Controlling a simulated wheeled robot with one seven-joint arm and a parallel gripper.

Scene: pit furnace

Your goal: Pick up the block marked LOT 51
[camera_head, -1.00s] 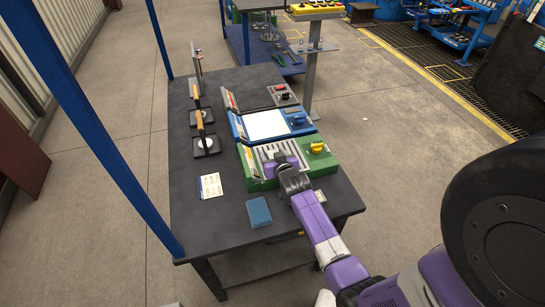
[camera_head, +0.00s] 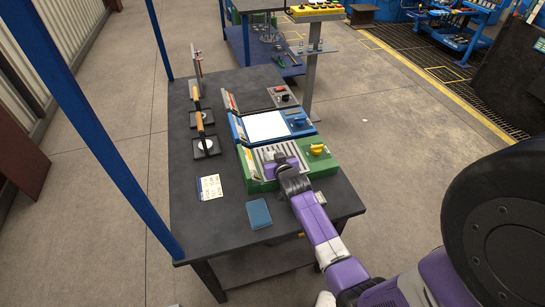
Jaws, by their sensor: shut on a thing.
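My purple and dark gripper (camera_head: 277,167) is low over the slatted grey top of the green unit (camera_head: 318,165) on the dark table. It is shut on a small block that my gripper and wrist hide from this view. No LOT 51 marking can be read anywhere, so I cannot tell which block this is. I cannot tell whether the block touches the slats or is just above them.
A blue unit with a white top (camera_head: 265,126) and a dark unit (camera_head: 284,96) stand behind. A blue booklet (camera_head: 258,214) and a printed card (camera_head: 210,187) lie left of my arm. Two wooden-handled tools (camera_head: 204,145) stand at the left. A blue post (camera_head: 100,135) rises along the left edge.

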